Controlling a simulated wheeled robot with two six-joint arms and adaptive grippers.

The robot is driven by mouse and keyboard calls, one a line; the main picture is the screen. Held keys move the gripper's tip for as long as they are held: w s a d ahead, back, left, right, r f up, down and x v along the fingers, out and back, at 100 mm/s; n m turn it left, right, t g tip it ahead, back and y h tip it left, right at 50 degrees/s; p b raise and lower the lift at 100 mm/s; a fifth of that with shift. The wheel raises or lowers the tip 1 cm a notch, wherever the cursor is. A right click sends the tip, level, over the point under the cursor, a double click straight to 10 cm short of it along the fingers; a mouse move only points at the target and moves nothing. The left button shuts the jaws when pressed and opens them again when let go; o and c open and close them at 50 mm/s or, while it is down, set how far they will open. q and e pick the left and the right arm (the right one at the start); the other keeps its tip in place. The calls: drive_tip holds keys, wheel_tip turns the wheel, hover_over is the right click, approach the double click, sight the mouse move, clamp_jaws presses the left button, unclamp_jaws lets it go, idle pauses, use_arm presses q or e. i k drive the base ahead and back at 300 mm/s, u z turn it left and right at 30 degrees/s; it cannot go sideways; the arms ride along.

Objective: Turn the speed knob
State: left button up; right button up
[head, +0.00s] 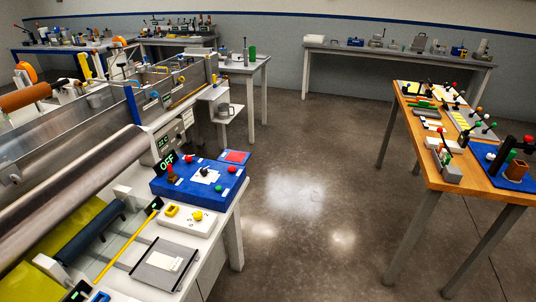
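A blue control box (190,191) sits on the white machine bench at lower left centre. On its top a small black knob (205,171) stands on a white plate (206,177), likely the speed knob; its label is too small to read. A red-topped lever (170,171) is at the box's left end, by a black display (165,161) reading OFF in green. Red and green buttons sit on the box's right part. Neither of my grippers is in view.
A white box with a yellow button (197,215) and a grey tray (166,265) lie in front of the blue box. Large metal rollers (85,185) fill the left. A wooden table (441,165) with tools stands right. The floor (310,215) between is clear.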

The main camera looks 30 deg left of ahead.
sight(203, 171)
drive_tip(key=z, duration=0.25)
drive_tip(key=i, duration=2.5)
drive_tip(key=u, duration=1.7)
drive_tip(key=i, duration=0.75)
drive_tip(key=u, duration=0.7)
